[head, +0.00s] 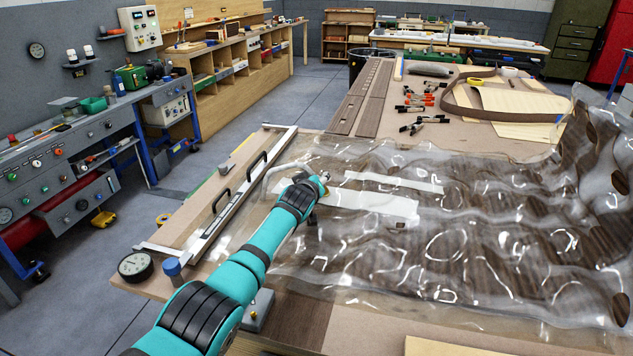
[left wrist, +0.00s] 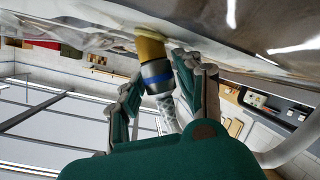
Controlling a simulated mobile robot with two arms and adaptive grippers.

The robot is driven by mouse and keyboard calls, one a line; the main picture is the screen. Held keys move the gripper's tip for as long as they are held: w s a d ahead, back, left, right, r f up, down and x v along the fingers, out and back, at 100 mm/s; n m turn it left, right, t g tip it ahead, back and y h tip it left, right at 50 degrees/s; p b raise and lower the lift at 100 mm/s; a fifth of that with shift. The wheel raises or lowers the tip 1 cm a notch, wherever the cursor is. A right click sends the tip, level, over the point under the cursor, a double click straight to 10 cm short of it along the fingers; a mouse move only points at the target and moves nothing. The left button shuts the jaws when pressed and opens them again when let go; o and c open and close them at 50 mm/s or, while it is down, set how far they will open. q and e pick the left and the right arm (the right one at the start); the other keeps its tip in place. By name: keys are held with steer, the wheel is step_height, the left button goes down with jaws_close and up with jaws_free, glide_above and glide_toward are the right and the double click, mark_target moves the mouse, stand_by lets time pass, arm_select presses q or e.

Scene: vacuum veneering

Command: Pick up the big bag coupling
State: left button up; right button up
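The big bag coupling (left wrist: 153,66), a cylinder with a brass-coloured end, a grey body and a blue ring, shows in the left wrist view against the clear bag. A braided hose (left wrist: 169,112) leads from its lower end. My left gripper (left wrist: 158,72) has one finger on each side of the coupling. The fingertips lie close to its body; I cannot tell whether both touch it. In the head view my left gripper (head: 318,184) is over the left part of the clear bag (head: 440,235), and the coupling is mostly hidden there. My right gripper is not in view.
A pale hose (head: 278,172) curves beside my left gripper. A metal bar with black handles (head: 222,198) lies along the table's left edge, near a round gauge (head: 135,266) and a blue-capped part (head: 172,268). Clamps (head: 420,100) and strips lie farther back.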

mark_target(316, 172)
arm_select(q)
jaws_close()
steer(key=shift+w+r, duration=0.1)
steer(key=shift+r, duration=0.45)
step_height(316, 172, up, 30)
steer(key=a+p, duration=0.1)
steer(key=a, duration=0.1)
steer(key=shift+p, duration=0.35)
steer(key=shift+r, duration=0.1)
stand_by(0.4)
